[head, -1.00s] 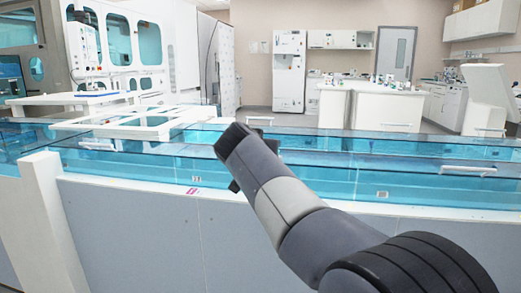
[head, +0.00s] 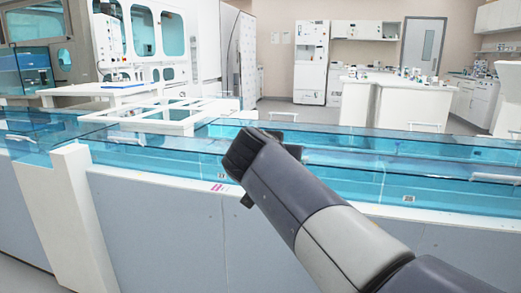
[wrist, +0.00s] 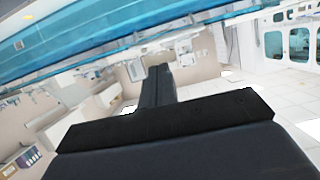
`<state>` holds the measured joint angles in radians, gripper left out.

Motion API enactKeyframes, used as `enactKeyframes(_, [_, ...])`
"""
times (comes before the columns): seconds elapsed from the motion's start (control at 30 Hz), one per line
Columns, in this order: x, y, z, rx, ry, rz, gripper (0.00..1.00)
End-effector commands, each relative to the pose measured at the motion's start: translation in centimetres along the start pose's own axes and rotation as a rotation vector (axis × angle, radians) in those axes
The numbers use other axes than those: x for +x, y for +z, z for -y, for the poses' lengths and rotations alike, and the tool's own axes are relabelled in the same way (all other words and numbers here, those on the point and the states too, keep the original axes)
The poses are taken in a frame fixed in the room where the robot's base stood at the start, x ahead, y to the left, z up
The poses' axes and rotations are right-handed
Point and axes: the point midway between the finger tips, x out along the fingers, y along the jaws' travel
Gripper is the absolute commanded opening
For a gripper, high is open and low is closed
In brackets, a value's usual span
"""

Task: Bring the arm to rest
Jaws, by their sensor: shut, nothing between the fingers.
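My arm (head: 320,220) reaches from the lower right of the head view, with its dark wrist end in front of the blue-walled tube track (head: 400,185). The fingers are mostly hidden behind the wrist there. In the wrist view, my gripper (wrist: 158,72) shows as a dark body with its two fingers together and nothing between them. The tube track also runs along the top of the wrist view (wrist: 130,35), apart from the fingers.
A white post (head: 85,215) stands at the left of the track's grey panelled front. White frames (head: 165,118) lie over the track behind it. A white machine (head: 150,45) stands at the back left, and a white bench (head: 395,100) with small items at the back right.

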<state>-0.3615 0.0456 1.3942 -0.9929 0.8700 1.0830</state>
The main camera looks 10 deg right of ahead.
Motion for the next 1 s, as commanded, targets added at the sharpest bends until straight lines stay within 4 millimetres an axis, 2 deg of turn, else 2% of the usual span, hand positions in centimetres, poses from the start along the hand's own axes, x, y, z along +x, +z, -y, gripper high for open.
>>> enactKeyframes(0.37, [0.7,-0.3,0.0,0.001,0.003,0.001,0.0])
enactKeyframes(0.47, [1.8,-0.9,-0.1,0.001,0.004,0.0,0.0])
enactKeyframes(0.9, [8.9,-4.5,-0.1,0.001,0.002,0.0,0.0])
enactKeyframes(1.0, [9.5,-2.8,0.4,-0.002,0.002,0.008,0.0])
